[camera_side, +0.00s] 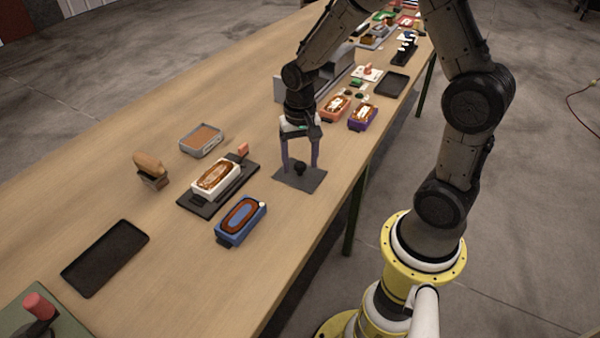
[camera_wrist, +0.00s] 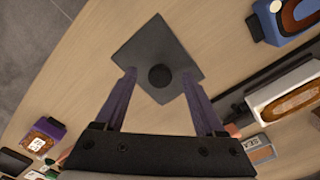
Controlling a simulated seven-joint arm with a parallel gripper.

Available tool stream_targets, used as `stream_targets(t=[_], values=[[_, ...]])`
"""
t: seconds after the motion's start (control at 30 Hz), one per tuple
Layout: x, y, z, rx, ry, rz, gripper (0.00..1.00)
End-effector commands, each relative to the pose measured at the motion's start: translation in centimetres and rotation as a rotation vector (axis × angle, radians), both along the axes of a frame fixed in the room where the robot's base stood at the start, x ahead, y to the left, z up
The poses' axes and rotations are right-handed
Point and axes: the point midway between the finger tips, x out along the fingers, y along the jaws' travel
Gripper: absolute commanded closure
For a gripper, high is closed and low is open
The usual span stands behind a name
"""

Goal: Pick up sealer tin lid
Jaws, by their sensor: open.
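The lid is a flat dark grey square plate (camera_side: 303,184) with a round black knob (camera_side: 299,168) at its middle. It lies on the wooden table near the front edge. In the wrist view the plate (camera_wrist: 150,42) appears turned at an angle, with its knob (camera_wrist: 160,76) between my fingers. My gripper (camera_side: 300,172) is open, pointing down over the lid, with one purple finger on each side of the knob. In the wrist view my gripper (camera_wrist: 160,74) shows a gap between each finger and the knob. I cannot tell whether the fingertips touch the plate.
Left of the lid are a white box on a black tray (camera_side: 215,178), a blue box (camera_side: 240,220), a grey tin with brown contents (camera_side: 202,140) and a brush (camera_side: 150,167). Orange (camera_side: 335,108) and purple (camera_side: 362,117) boxes stand behind. Bare table surrounds the lid.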

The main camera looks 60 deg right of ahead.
Motion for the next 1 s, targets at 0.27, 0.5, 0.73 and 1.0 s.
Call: stream_targets(t=[0.27, 0.5, 0.73, 1.0], values=[[0.00, 0.01, -0.02, 0.000, 0.000, 0.000, 0.43], [0.00, 0.01, 0.00, 0.000, 0.000, 0.000, 0.86], [0.02, 0.01, 0.02, -0.001, -0.001, 0.000, 1.00], [0.04, 0.01, 0.26, 0.000, -0.001, 0.000, 1.00]])
